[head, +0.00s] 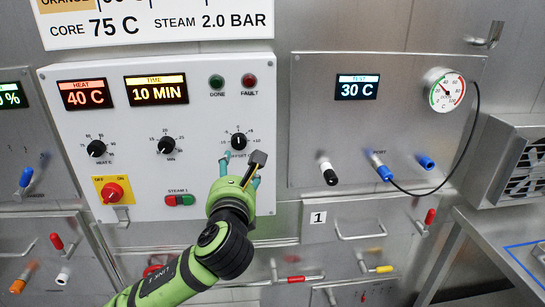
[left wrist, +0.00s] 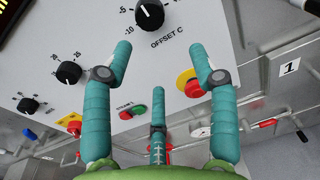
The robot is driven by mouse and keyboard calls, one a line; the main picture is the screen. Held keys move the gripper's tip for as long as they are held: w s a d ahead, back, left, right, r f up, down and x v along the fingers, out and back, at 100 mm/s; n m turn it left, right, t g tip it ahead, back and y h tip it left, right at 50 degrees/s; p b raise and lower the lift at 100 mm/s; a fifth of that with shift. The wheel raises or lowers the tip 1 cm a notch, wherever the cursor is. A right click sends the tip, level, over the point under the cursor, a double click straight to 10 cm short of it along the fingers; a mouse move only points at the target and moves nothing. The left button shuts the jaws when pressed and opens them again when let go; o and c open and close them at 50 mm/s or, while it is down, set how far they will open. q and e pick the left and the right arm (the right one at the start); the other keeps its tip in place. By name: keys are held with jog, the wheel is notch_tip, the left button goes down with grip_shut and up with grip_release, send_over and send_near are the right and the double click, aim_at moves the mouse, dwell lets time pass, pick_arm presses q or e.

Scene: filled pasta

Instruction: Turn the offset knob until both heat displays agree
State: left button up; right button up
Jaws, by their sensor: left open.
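The offset knob (head: 239,142) is a small black dial on the white panel (head: 125,205); its white mark points roughly upward. In the left wrist view the offset knob (left wrist: 149,14) is at the top edge, above the label OFFSET C. My left gripper (head: 241,169) is open and empty, just below the knob and apart from it. In the left wrist view its teal fingers (left wrist: 160,50) are spread, with the knob beyond their tips. The heat display (head: 85,95) reads 40 C. The test display (head: 357,87) reads 30 C. My right gripper is not in view.
A heat knob (head: 97,148) and a minute knob (head: 166,145) sit left of the offset knob. A red-on-yellow button (left wrist: 188,83) is close below it, near my fingers. A round gauge (head: 447,90) and a cable (head: 470,140) are on the right panel.

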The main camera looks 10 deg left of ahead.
aim_at(239, 143)
pick_arm(q)
jog(key=shift+m+t, duration=0.3)
jog(key=shift+m, duration=0.5)
jog(key=w, duration=0.2)
jog(key=w+r+p, duration=0.1)
jog(key=w, duration=0.1)
jog(key=w+a+r, duration=0.1)
jog(key=w, duration=0.1)
jog(key=shift+a+r, duration=0.1)
jog(key=shift+r, duration=0.15)
jog(key=shift+w+a+f+p, duration=0.1)
jog(key=shift+w+p, duration=0.2)
jog(key=shift+w, duration=0.25)
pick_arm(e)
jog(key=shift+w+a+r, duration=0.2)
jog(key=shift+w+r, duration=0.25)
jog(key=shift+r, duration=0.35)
pick_arm(q)
jog(key=c, duration=1.1)
